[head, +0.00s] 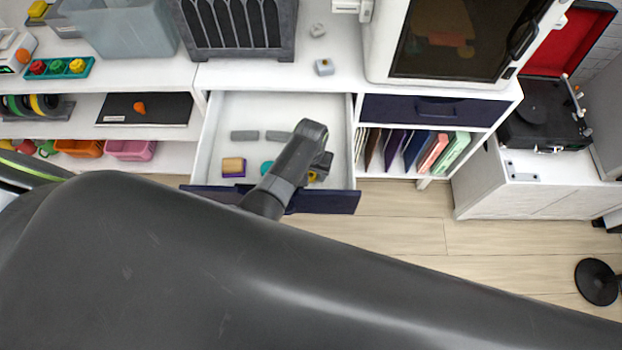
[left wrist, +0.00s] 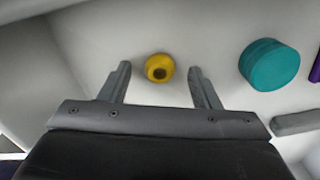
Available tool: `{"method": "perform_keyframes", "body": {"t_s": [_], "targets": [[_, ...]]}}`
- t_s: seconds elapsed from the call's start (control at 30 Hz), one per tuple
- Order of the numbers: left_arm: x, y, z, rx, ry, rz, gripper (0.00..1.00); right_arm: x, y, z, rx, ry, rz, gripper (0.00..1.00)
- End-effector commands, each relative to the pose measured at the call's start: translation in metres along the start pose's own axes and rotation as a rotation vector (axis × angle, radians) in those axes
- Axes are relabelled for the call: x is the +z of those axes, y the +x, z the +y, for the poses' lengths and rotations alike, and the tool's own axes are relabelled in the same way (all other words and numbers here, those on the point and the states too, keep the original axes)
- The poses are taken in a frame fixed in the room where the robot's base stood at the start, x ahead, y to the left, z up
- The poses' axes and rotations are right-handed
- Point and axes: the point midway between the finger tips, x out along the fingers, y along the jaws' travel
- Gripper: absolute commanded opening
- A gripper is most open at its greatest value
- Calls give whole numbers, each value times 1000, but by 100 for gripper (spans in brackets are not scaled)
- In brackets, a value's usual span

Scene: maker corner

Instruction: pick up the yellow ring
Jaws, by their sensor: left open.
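The yellow ring (left wrist: 160,67) lies on the white drawer floor in the left wrist view, with a dark hole in its middle. It sits between and a little beyond the two fingertips of my left gripper (left wrist: 160,78), which is open and empty. In the head view my left gripper (head: 322,165) is over the right part of the open drawer (head: 225,130). A small bit of the yellow ring (head: 312,176) shows beside it there; the rest is hidden by the gripper. My right gripper is in neither view.
A teal round piece (left wrist: 269,64) lies to the ring's right in the left wrist view. The drawer also holds grey bars (head: 244,135) and a tan-and-purple piece (head: 233,166). The drawer's dark front (head: 335,203) and side walls bound the space.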

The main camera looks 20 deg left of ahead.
Motion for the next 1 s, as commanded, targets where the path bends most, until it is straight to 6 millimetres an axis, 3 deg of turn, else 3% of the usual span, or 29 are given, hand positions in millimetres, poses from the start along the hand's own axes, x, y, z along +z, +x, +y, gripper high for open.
{"method": "perform_keyframes", "body": {"t_s": [0.03, 0.33, 0.7, 1.0], "targets": [[0, 6, 0, 0, 0, 1, 57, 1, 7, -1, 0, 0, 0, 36], [0, 5, 0, 0, 0, 1, 57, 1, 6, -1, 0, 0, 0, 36], [0, 5, 0, 0, 0, 1, 9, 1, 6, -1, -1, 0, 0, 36], [-1, 3, 0, 1, 0, 2, 9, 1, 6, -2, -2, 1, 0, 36]]}}
